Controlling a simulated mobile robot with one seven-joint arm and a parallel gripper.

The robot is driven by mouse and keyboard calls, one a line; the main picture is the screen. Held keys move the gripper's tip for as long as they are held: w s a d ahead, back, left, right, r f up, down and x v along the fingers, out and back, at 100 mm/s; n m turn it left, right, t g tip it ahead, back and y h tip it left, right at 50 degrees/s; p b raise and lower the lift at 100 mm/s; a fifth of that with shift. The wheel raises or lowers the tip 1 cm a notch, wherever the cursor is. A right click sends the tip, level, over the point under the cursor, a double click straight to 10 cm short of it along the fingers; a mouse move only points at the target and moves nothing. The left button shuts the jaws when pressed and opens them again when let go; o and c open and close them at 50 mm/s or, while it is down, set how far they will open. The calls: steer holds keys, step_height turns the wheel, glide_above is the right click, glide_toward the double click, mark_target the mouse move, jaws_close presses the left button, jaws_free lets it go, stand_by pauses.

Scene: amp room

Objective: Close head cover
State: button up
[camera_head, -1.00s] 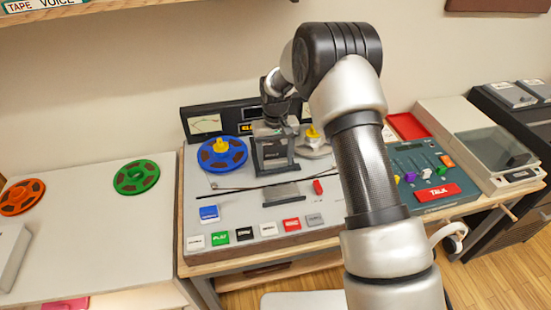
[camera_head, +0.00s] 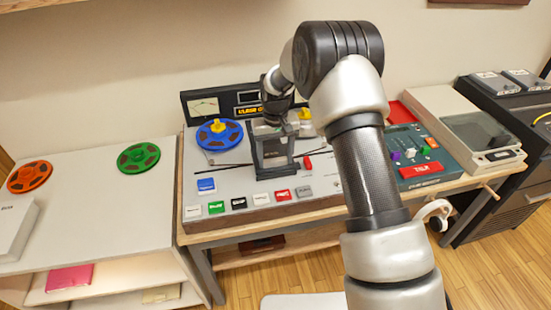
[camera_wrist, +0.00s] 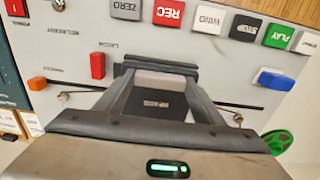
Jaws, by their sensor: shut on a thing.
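The head cover is a low grey block on the tape deck (camera_head: 325,190). In the wrist view, a grey piece of the head cover (camera_wrist: 160,80) shows between the fingers. My gripper (camera_head: 277,167) is down at the middle of the deck, in front of the reels. It also shows in the wrist view (camera_wrist: 158,68), with its dark fingers shut on the head cover. In the head view my gripper hides most of the cover, so how far open it stands cannot be told.
A row of buttons, including a red button (camera_head: 283,195), lines the deck's front. A red knob (camera_head: 308,163) stands close to the gripper's right. A blue reel (camera_head: 219,137) lies behind left. A mixer (camera_head: 418,165) stands to the right. The left cabinet top (camera_head: 90,210) has free room.

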steer(key=shift+s, duration=0.25)
steer(key=o, duration=1.5)
steer(key=shift+r, duration=0.1)
step_height(320, 180, up, 17)
steer(key=shift+r+p, duration=0.1)
steer(key=shift+p, duration=0.35)
